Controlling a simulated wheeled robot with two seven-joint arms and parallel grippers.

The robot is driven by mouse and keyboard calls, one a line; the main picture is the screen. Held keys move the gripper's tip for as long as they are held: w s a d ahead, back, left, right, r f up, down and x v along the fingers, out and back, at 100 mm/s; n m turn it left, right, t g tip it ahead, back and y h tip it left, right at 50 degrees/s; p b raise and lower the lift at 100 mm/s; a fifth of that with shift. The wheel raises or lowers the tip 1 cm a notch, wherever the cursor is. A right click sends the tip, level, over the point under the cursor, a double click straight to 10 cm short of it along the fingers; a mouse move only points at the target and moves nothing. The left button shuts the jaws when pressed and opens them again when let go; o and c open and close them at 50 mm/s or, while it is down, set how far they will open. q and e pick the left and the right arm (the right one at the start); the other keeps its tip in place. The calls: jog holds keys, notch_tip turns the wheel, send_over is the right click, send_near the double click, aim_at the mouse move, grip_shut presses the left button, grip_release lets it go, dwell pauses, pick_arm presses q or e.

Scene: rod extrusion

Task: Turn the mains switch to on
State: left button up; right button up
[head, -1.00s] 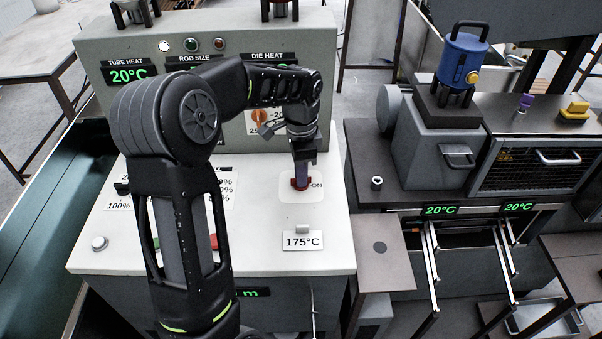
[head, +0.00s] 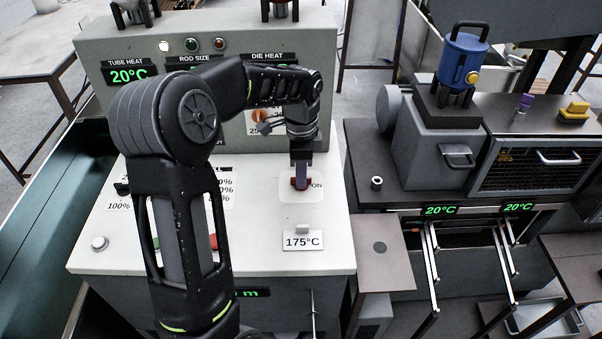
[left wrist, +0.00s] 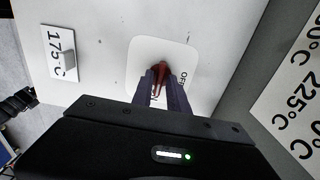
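The mains switch (head: 299,185) is a dark red knob on a pale rounded plate, on the sloping white panel. An ON mark shows at its right in the head view. The knob (left wrist: 160,72) also shows in the left wrist view, with OFF beside it and the other mark mostly hidden by the fingers. Its long side runs roughly toward the ON mark. My left gripper (head: 301,178) points down onto it. In the left wrist view the two fingers (left wrist: 163,92) are close together with the red knob between them. My right gripper is not in view.
A 175°C card (head: 303,241) with a small tab sits just in front of the switch. The upright display panel with an orange dial (head: 259,117) rises close behind. A grey machine with a blue motor (head: 463,58) stands at the right.

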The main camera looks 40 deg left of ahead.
pick_arm(q)
jog(key=shift+o, duration=1)
notch_tip(320, 180, up, 8)
jog(key=shift+f+b, duration=0.1)
jog(key=shift+b, duration=0.35)
